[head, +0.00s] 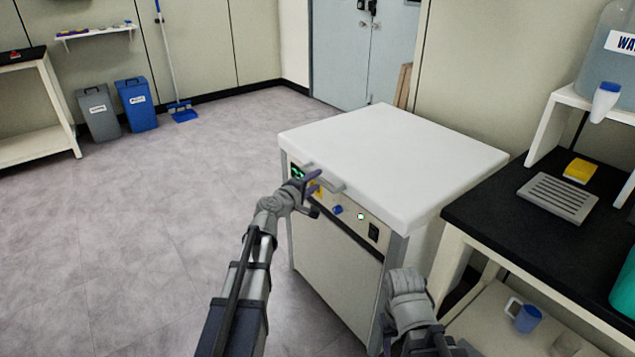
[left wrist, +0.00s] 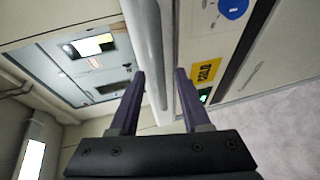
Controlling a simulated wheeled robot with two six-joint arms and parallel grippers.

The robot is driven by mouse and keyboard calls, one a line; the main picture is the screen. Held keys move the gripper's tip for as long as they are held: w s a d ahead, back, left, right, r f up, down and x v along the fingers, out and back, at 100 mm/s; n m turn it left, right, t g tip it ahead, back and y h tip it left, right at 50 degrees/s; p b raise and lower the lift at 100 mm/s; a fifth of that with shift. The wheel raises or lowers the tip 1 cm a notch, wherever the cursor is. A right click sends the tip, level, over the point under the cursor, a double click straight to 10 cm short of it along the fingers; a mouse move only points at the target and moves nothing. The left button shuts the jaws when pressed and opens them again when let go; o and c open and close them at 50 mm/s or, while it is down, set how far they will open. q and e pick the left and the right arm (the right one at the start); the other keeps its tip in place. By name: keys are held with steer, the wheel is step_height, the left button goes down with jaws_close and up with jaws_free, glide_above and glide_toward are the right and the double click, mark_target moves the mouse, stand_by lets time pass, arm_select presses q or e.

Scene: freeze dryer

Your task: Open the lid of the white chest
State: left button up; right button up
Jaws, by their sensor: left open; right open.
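The white chest (head: 395,160) stands in the middle of the head view with its flat white lid closed. A grey bar handle (head: 326,179) sticks out from the lid's front edge. My left gripper (head: 313,184) is at this handle, above the front panel. In the left wrist view, the pale handle bar (left wrist: 150,45) runs between the two purple fingers of my left gripper (left wrist: 159,100). The fingers are open, one on each side of the bar, with gaps visible. My right arm's wrist shows low in front of the chest's right side; its fingers are not visible.
A black-topped bench (head: 490,225) with a grey drip tray (head: 558,200), a yellow sponge (head: 580,170) and a water tank (head: 610,60) stands close on the right. Bins (head: 136,105) stand by the far wall. The floor (head: 150,220) to the left is clear.

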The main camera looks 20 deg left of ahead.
arm_select(q)
steer(key=shift+x, duration=0.85)
steer(key=shift+c, duration=0.2)
jaws_close()
stand_by(0.5)
